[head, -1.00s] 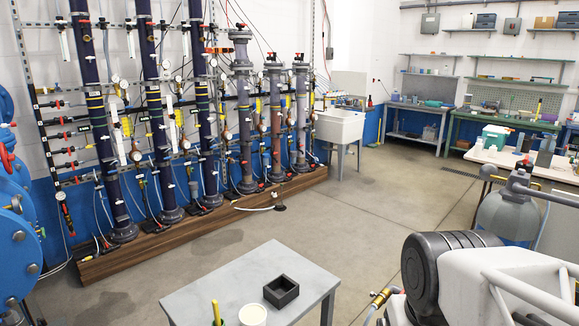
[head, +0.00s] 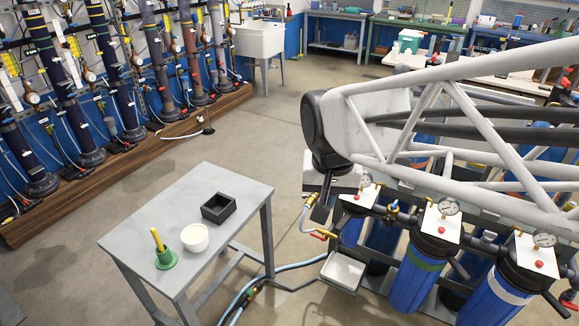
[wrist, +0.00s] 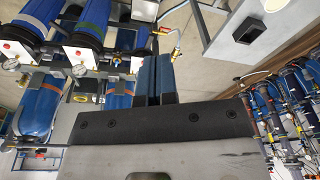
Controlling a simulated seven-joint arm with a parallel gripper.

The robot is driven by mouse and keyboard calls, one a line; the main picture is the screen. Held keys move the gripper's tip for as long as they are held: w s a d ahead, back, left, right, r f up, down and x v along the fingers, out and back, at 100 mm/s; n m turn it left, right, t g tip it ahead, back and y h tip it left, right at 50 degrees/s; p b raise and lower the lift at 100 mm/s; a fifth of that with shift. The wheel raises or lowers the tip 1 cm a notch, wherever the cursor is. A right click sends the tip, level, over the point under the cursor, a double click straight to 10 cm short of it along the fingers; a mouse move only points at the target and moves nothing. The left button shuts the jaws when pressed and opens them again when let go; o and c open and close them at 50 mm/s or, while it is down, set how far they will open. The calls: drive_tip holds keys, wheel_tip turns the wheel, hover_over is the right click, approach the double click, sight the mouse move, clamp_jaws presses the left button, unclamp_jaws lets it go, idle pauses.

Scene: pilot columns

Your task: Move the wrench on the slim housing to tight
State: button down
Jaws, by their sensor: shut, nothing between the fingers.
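Blue filter housings with white caps and gauges stand in a row in the head view: a left one (head: 351,228), a middle one (head: 414,282) with a green band, and a right one (head: 492,300) with a white band. Black bars stick out beside the middle housing (head: 459,268) and the right housing (head: 555,304); I cannot tell which is the wrench. The left housing is partly hidden. My gripper (head: 320,212) is left of the row, near a red-handled valve. In the wrist view its dark fingers (wrist: 156,62) are together and empty, apart from the housings (wrist: 88,22).
A grey table (head: 150,220) at left holds a black tray (head: 218,207), a white bowl (head: 195,237) and a green holder (head: 166,258) with a yellow stick. A red-handled valve (head: 322,233) and a white bin (head: 344,271) are beside the housings. Hoses lie on the floor.

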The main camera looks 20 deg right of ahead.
drive_tip(key=w+d+f+m+g, duration=0.15)
drive_tip(key=w+f+m, duration=0.25)
drive_tip(key=w, duration=0.4)
drive_tip(key=w+d+f+m+g+h, duration=0.1)
drive_tip(key=w+d+f+m, duration=0.15)
drive_tip(key=w+m, duration=0.35)
drive_tip(key=w+d+f+m+g, duration=0.1)
drive_tip(key=w+d+f+m, duration=0.2)
drive_tip(key=w, duration=0.6)
drive_tip(key=w+d+f+m, duration=0.1)
drive_tip(key=w+f+m, duration=0.2)
drive_tip(key=f, duration=0.5)
drive_tip(key=w+d+f+m+g, duration=0.1)
drive_tip(key=w+d+f+m, duration=0.1)
drive_tip(key=w+f+m, duration=0.2)
drive_tip(key=w+d+f+m+g+h, duration=0.1)
drive_tip(key=w+f+m, duration=0.3)
drive_tip(key=f, duration=0.8)
drive_tip(key=w+d, duration=0.1)
drive_tip(key=w, duration=0.1)
drive_tip(key=shift+w+d, duration=0.15)
drive_tip(key=shift+w, duration=0.15)
drive_tip(key=shift+f, duration=0.15)
